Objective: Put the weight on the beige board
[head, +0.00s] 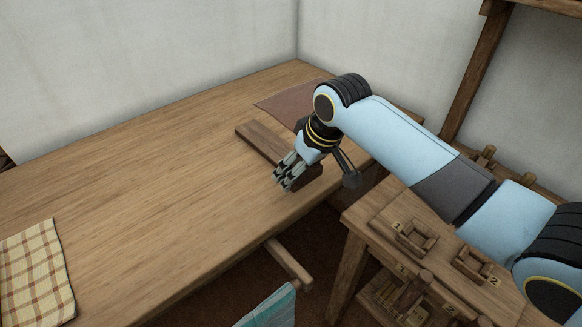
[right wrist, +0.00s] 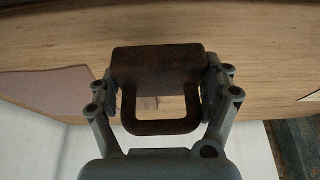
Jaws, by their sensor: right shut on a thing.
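The weight (right wrist: 160,68) is a rusty dark brown block with a loop handle, seen large in the right wrist view. My right gripper (right wrist: 160,88) is shut on it, one finger on each side. In the head view my right gripper (head: 287,178) points down over the front right part of the table, and its fingers and arm mostly hide the weight. A long brown wooden board (head: 262,141) lies on the table just behind and beside this gripper. No clearly beige board shows, and I cannot tell whether this is the one named. My left gripper is not in view.
A reddish-brown flat sheet (head: 285,103) lies at the back right of the table (head: 130,180). A checked cloth (head: 35,270) lies at the front left. A lower side table (head: 380,232) with small numbered wooden holders stands at the right. The table's middle is clear.

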